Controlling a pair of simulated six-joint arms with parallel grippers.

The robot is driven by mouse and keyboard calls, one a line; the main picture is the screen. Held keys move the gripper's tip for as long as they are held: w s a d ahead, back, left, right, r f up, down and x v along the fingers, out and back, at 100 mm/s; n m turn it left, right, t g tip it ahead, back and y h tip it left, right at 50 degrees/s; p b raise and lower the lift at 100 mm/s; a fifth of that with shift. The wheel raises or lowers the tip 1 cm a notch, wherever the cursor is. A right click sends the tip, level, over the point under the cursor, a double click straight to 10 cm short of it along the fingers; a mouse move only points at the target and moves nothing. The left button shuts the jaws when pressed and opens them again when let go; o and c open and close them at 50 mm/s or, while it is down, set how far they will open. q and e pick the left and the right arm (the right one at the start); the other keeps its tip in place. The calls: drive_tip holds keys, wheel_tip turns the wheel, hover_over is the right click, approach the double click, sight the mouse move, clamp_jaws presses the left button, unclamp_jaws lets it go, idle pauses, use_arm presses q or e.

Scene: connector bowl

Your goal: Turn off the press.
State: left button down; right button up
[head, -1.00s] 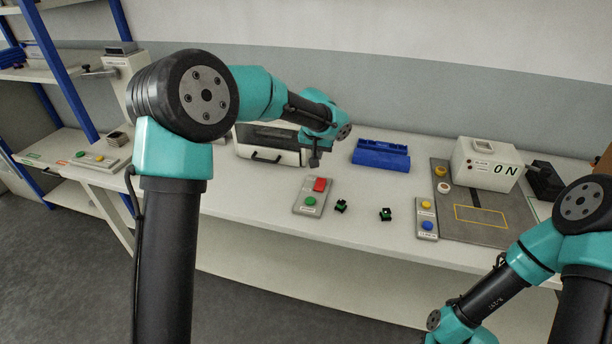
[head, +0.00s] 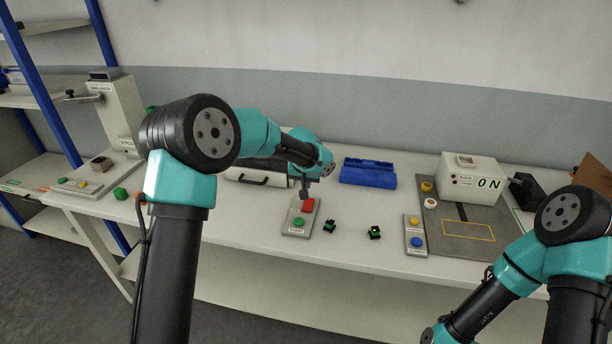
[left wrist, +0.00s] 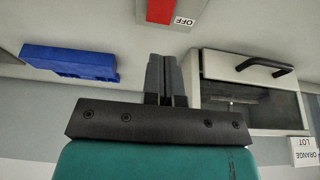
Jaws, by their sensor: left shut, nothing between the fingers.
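A grey control panel (head: 290,226) on the bench carries a red square button (head: 308,205) and a green round button (head: 299,223). The red button (left wrist: 160,10) shows at the top of the left wrist view beside an "OFF" label (left wrist: 184,21). My left gripper (head: 304,194) is shut and empty, close above the red button's back edge; I cannot tell whether it touches. Its closed fingers (left wrist: 166,62) point toward the panel in the left wrist view. A white box machine (head: 470,180) at right reads "ON". My right gripper is out of view.
Two small green-black connectors (head: 330,226) lie right of the panel. A blue tray (head: 368,175) stands behind. A panel with yellow and blue buttons (head: 416,234) borders the grey mat (head: 470,240). A white container with a black handle (left wrist: 240,70) is close to the left gripper.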

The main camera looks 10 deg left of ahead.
sight(308, 203)
use_arm(q)
drive_tip(key=x, duration=0.7)
drive_tip(key=shift+s+f, duration=0.3)
drive_tip(key=shift+s, duration=0.05)
drive_tip(key=shift+w+f, duration=0.15)
drive_tip(key=shift+f, duration=0.2)
drive_tip(key=shift+s+r, duration=0.15)
drive_tip(key=shift+s, duration=0.65)
drive_tip(key=shift+r, duration=0.2)
